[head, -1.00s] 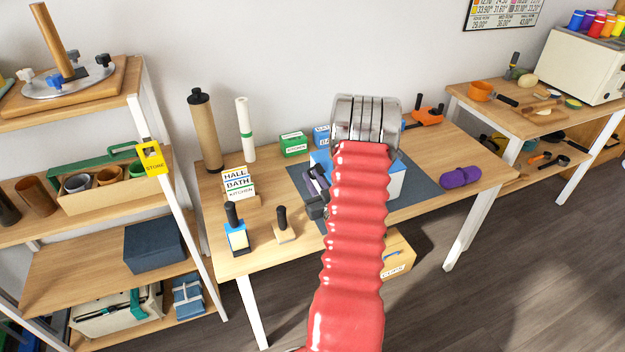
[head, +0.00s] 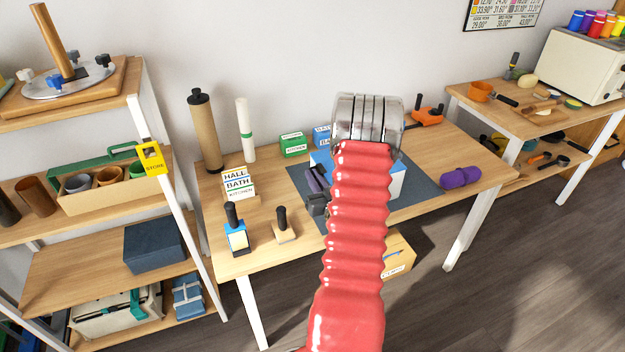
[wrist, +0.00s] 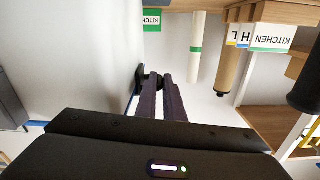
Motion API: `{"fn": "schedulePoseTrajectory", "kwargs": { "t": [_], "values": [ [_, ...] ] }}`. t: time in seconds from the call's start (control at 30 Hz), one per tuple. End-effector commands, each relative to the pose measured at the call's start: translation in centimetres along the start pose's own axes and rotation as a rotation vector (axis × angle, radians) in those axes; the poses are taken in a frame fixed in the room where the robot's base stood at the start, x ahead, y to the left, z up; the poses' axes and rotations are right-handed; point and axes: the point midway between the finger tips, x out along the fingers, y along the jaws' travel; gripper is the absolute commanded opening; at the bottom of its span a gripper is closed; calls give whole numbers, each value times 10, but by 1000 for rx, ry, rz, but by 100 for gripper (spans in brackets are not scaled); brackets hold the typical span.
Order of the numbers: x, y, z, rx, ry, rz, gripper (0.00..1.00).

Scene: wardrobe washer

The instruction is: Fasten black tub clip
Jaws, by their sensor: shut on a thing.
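The tub (head: 397,184), white with blue at its top, stands on the dark mat of the middle table, mostly hidden behind my red arm. My gripper (head: 314,176) is at its left side, with dark purple fingers. In the wrist view the two fingers (wrist: 154,80) are close together and shut on the black clip (wrist: 141,76), a small dark piece at the tips. The clip lies beside a pale grey wall with blue edging, apparently the tub's side. Whether the clip is fastened cannot be told; the fingers hide much of it.
On the table, a tan roller (head: 205,130), a white roll (head: 245,130), label cards (head: 238,184) and two handled tools (head: 284,225) stand left of my gripper. A purple roll (head: 460,177) lies at the right. A cardboard box (head: 398,255) is under the table.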

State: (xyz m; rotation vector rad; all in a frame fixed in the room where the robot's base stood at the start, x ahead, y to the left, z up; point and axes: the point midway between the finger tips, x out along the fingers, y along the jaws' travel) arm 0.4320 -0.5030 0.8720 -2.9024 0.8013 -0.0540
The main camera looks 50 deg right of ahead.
Motion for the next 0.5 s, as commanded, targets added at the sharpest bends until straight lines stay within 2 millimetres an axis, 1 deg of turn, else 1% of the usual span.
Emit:
{"fn": "schedulePoseTrajectory", "kwargs": {
  "t": [0.13,0.27,0.3,0.4,0.5],
  "values": [
    [0,1,-2,62,-1,1,0],
    [0,1,-2,61,-1,1,0],
    [0,1,-2,61,-1,1,9],
    [0,1,-2,60,-1,1,16],
    [0,1,-2,60,0,1,16]
  ]
}}
